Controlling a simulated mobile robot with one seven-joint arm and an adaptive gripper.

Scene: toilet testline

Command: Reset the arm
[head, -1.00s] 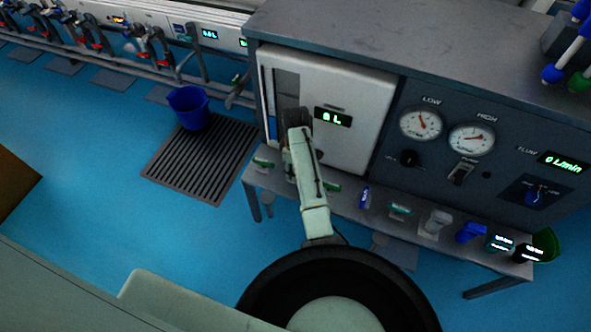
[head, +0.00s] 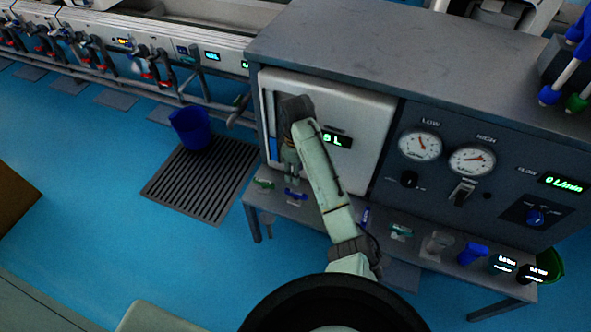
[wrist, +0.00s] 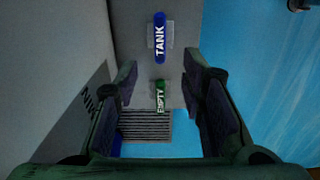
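My arm rises in front of the grey test bench in the head view and bends over beside the white tank panel (head: 365,115). My gripper (head: 291,174) points down there, above the bench's front shelf, its fingertips too small to judge. In the wrist view my gripper (wrist: 165,95) shows its two dark fingers spread apart with nothing between them. Beyond them are a blue handle marked TANK (wrist: 160,38) and a green handle marked EMPTY (wrist: 160,96). The head view shows a blue handle (head: 296,196) and a green one (head: 263,184) below the gripper.
The shelf (head: 340,215) carries several small coloured handles and bottles. Gauges (head: 420,145) and a lever (head: 463,190) are on the bench front. A blue bucket (head: 190,127) stands on the floor grate (head: 190,180) at left. Blue floor (head: 75,190) is open further left.

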